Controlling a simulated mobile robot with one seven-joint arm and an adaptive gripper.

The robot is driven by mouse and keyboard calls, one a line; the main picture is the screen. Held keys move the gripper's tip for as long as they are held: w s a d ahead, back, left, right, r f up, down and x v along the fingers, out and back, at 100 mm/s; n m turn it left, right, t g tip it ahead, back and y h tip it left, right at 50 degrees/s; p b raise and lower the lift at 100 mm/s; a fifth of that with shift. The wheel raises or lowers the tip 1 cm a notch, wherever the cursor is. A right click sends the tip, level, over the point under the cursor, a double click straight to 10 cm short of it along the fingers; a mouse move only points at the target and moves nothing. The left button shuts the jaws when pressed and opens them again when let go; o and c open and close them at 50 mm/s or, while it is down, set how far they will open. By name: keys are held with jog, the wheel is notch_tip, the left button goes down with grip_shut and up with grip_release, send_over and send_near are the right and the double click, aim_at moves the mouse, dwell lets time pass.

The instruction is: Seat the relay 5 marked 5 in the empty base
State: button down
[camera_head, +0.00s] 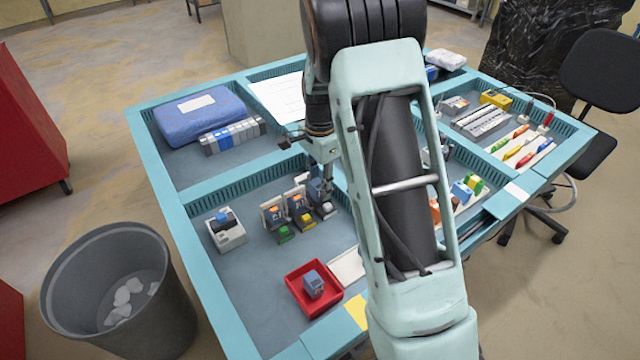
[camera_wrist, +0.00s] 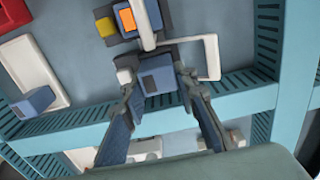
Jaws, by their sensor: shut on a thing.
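My gripper (camera_head: 322,172) is shut on a blue relay (camera_head: 315,190) at the right end of the row of bases. In the wrist view, my gripper's fingertips (camera_wrist: 157,82) lie on both sides of the blue relay (camera_wrist: 157,70). The relay is over or in the base with a white button (camera_head: 327,208); that button also shows in the wrist view (camera_wrist: 125,76). A white frame (camera_wrist: 212,58) stands open beside it. I cannot tell whether the relay is fully down, and its mark is not legible. My fingers hide part of the base.
Two neighbouring bases hold relays with orange labels (camera_head: 275,213). A red tray (camera_head: 291,290) holds another blue-grey relay (camera_head: 313,284). A separate grey base (camera_head: 232,239) stands left.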

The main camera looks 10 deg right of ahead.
jog(key=shift+f, duration=0.1)
jog(key=c, duration=1.5)
grip_release()
jog(key=shift+o, duration=0.2)
jog(key=o, duration=0.4)
notch_tip(320, 180, up, 8)
jog(key=p, duration=0.5)
jog(key=shift+f, duration=0.25)
jog(key=shift+c, duration=0.2)
